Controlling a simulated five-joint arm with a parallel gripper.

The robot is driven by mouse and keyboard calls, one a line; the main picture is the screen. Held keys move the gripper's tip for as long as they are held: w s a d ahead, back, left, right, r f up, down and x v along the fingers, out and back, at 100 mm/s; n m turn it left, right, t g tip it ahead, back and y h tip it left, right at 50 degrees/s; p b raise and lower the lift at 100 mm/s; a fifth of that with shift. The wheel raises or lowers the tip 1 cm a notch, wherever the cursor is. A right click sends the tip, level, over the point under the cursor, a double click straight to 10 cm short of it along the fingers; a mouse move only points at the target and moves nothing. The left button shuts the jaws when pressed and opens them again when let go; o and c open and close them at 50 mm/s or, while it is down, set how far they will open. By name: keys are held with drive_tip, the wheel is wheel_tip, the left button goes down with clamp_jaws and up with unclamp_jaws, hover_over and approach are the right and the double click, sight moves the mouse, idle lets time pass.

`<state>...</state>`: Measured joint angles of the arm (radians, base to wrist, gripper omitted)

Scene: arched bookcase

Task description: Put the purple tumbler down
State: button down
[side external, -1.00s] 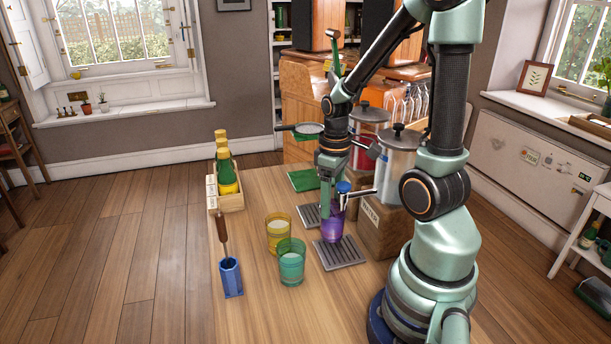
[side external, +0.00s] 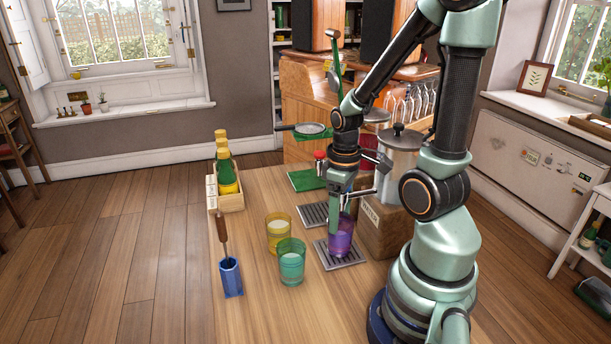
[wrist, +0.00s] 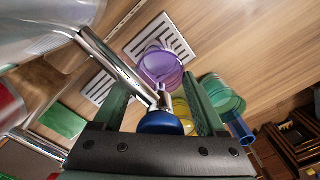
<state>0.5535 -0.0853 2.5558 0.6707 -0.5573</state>
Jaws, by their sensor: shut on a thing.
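The purple tumbler (side external: 343,240) is see-through and stands roughly upright at the near grey drip tray (side external: 352,260). My gripper (side external: 339,223) points down at it, with its green fingers along the tumbler's upper part, and is shut on it. In the wrist view the tumbler (wrist: 160,66) shows beyond the fingertips, over the slatted tray (wrist: 176,33). A blue tap knob (wrist: 160,122) sits between the fingers in that view, nearer the camera. I cannot tell whether the tumbler's base touches the tray.
A teal tumbler (side external: 291,265) and yellow tumbler (side external: 278,232) stand left of the tray. A metal urn (side external: 400,150) on a wooden box (side external: 383,228) is close on the right. A second drip tray (side external: 313,214) lies behind.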

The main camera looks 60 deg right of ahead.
unclamp_jaws()
drive_tip(key=shift+f, duration=0.1)
wheel_tip(320, 180, up, 12)
drive_tip(key=shift+f, duration=0.1)
drive_tip(key=shift+w+a+r, duration=0.15)
drive_tip(key=shift+r, duration=0.1)
drive_tip(key=w+a+r+t, duration=0.4)
drive_tip(key=w+a, duration=0.3)
drive_tip(key=a, duration=0.5)
drive_tip(key=shift+a+t, duration=0.4)
drive_tip(key=shift+t, duration=0.4)
drive_tip(key=shift+r, duration=0.1)
